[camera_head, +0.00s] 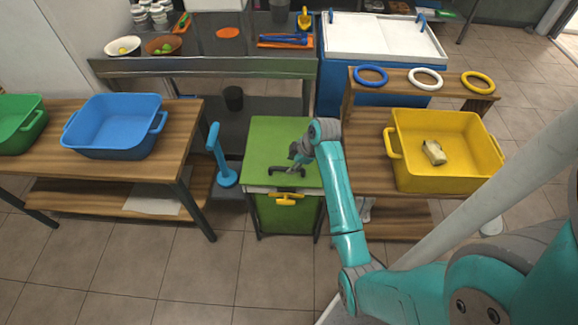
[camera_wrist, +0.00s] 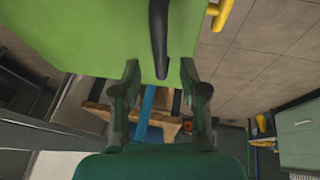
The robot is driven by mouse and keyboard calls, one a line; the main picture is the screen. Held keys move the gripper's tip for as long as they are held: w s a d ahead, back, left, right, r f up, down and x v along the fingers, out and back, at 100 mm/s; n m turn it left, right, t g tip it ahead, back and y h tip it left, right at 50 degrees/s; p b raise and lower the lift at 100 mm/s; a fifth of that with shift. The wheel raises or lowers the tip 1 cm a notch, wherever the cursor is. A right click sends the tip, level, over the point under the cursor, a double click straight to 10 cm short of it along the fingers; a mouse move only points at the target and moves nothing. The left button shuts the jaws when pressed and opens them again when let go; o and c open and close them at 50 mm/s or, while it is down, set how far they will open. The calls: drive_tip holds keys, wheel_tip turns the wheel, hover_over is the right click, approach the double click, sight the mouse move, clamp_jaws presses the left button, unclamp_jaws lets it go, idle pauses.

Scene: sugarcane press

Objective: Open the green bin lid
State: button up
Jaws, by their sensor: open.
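The green bin (camera_head: 267,213) stands in the middle of the head view, with its flat green lid (camera_head: 268,140) down. A black handle (camera_head: 282,171) lies on the lid near its front edge. A yellow handle (camera_head: 287,200) sits on the bin's front. My gripper (camera_head: 293,161) is over the lid, close to the black handle. In the wrist view my gripper (camera_wrist: 159,70) is open, and the end of the black handle (camera_wrist: 158,35) shows between its fingertips against the green lid (camera_wrist: 90,30). I cannot tell whether they touch.
A wooden table with a blue tub (camera_head: 112,128) and a green tub (camera_head: 18,122) stands to the left. A blue stand (camera_head: 222,165) is beside the bin. To the right, a yellow tub (camera_head: 455,170) holds a pale block (camera_head: 434,152). Open tiled floor lies in front.

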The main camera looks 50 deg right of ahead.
sight(287, 168)
drive_tip(key=shift+x, duration=1.6)
clamp_jaws()
